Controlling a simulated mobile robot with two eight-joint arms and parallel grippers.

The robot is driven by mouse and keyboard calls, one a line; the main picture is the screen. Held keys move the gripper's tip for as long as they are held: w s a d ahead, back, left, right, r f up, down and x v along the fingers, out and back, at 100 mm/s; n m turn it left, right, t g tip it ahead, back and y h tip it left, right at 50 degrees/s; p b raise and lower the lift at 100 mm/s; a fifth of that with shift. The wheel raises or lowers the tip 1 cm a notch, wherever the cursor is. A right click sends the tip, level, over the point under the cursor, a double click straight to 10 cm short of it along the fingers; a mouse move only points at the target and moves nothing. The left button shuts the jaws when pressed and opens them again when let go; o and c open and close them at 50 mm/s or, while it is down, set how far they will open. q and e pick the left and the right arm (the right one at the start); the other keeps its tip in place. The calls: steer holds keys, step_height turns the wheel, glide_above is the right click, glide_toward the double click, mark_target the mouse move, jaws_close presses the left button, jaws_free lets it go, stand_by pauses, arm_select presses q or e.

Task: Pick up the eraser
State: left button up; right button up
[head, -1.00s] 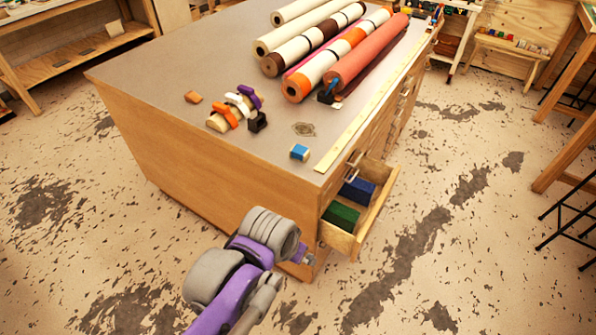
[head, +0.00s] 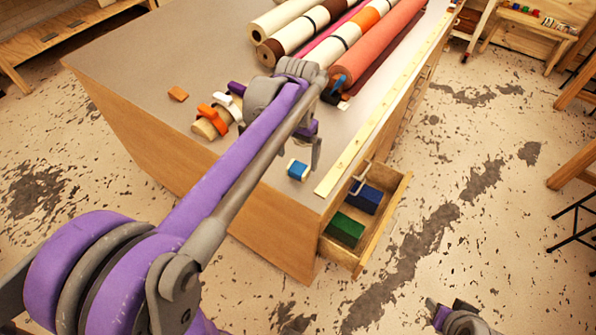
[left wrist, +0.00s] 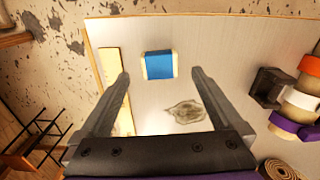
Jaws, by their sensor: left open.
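The eraser, a small block with a blue band and pale ends (head: 297,170), lies on the grey table top near its front corner. It also shows in the left wrist view (left wrist: 158,65), framed between the fingertips and beyond them. My left gripper (head: 304,152) is open and empty, pointing down over the table just above and behind the eraser. In the left wrist view its two fingers (left wrist: 161,76) are spread wide, with nothing between them.
Foil rolls (head: 372,48) lie at the back of the table. A wooden ruler (head: 375,125) runs along the right edge. An open drawer (head: 377,222) holds green and blue boxes. Bare table surrounds the eraser.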

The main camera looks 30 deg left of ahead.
mark_target(298, 168)
arm_select(q)
step_height(298, 168, down, 6)
steer(key=shift+w+r, duration=0.1)
steer(key=shift+r, duration=0.15)
steer(key=c, duration=1.4)
